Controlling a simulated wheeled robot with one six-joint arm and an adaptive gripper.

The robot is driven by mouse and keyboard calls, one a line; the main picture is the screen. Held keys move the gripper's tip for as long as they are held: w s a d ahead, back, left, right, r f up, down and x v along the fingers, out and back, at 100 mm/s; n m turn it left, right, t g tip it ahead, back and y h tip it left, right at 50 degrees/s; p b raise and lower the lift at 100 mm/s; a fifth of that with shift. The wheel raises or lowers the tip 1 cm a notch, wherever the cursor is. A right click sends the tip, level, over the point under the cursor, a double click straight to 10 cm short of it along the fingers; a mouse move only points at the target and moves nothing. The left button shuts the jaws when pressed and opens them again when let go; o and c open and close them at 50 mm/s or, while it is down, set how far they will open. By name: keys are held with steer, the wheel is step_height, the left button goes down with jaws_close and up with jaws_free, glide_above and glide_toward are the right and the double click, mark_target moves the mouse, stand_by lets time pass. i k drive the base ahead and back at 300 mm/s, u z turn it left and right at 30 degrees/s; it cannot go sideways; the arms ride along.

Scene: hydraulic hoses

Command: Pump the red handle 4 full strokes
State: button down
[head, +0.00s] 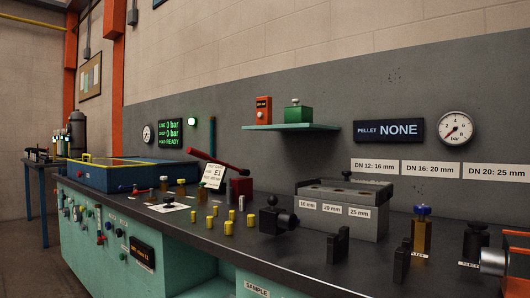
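The red handle (214,160) is a long thin lever towards the back of the workbench, left of the picture's middle. It slopes from a higher left end down to the right. Its right end is just above a dark red block (241,188), which looks like the pump body. A white card (214,176) marked E1 stands in front and hides part of the area below the lever. A green-lettered display (171,133) on the back panel shows 0 bar on two lines and READY. My gripper is not in view.
The dark benchtop (330,262) carries several small yellow cylinders (228,228), a black clamp-like device (277,218) and a grey box (343,205) with size labels. A blue tray (130,177) is left of the handle. A shelf (291,127) hangs above, right of the handle.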

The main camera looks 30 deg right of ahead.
mark_target(197, 153)
steer(key=z, duration=0.3)
steer(key=k, duration=0.65)
steer(key=u, duration=0.35)
steer(key=i, duration=0.65)
steer(key=u, duration=0.9)
steer(key=i, duration=0.75)
steer(key=z, duration=0.55)
steer(key=i, duration=0.75)
steer(key=z, duration=0.55)
